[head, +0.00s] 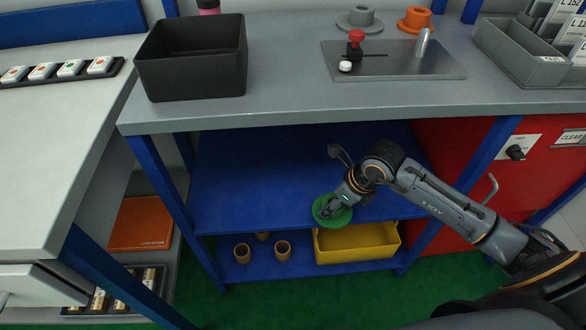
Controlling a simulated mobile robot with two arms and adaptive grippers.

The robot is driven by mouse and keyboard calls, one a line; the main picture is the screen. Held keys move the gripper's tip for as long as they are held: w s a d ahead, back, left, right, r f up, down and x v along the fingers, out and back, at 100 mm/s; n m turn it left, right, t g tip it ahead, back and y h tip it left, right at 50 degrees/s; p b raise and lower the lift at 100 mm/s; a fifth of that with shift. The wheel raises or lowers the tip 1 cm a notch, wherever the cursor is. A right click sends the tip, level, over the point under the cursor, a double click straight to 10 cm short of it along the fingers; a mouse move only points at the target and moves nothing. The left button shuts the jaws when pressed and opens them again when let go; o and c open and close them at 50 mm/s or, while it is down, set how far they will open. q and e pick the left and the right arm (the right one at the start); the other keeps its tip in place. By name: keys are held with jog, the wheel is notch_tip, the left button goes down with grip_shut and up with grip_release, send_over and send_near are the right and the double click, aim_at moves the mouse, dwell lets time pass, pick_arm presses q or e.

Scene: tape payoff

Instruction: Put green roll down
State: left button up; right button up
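The green roll (322,220) is a flat disc at the front part of the blue middle shelf (265,175), under the grey table. My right gripper (330,210) is at the roll, reaching in from the right, and appears shut on it. The fingers cover part of the roll, and I cannot tell whether its underside touches the shelf. My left gripper is not in view.
A yellow bin (357,243) and several brown cardboard cores (283,250) are on the lower shelf. The grey tabletop (290,95) above carries a black bin (192,60) and a metal plate with a red knob (395,62). The middle shelf is clear to the left.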

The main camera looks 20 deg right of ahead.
jog(key=w+a, duration=0.1)
jog(key=w, duration=0.1)
jog(key=w+a, duration=0.2)
jog(key=shift+r, duration=0.15)
jog(key=w+a, duration=0.2)
jog(key=w, duration=0.1)
jog(key=w+a+b, duration=0.1)
jog(key=w+a, duration=0.1)
jog(key=w, duration=0.1)
jog(key=w+a, duration=0.2)
jog(key=w, duration=0.1)
jog(key=shift+w+a+b, duration=0.15)
jog(key=shift+w+b, duration=0.1)
jog(key=shift+b, duration=0.05)
notch_tip(320, 180, down, 3)
jog(key=shift+a+r+b, duration=0.1)
jog(key=shift+b, duration=0.35)
jog(key=shift+w+f, duration=0.1)
jog(key=shift+f, duration=0.3)
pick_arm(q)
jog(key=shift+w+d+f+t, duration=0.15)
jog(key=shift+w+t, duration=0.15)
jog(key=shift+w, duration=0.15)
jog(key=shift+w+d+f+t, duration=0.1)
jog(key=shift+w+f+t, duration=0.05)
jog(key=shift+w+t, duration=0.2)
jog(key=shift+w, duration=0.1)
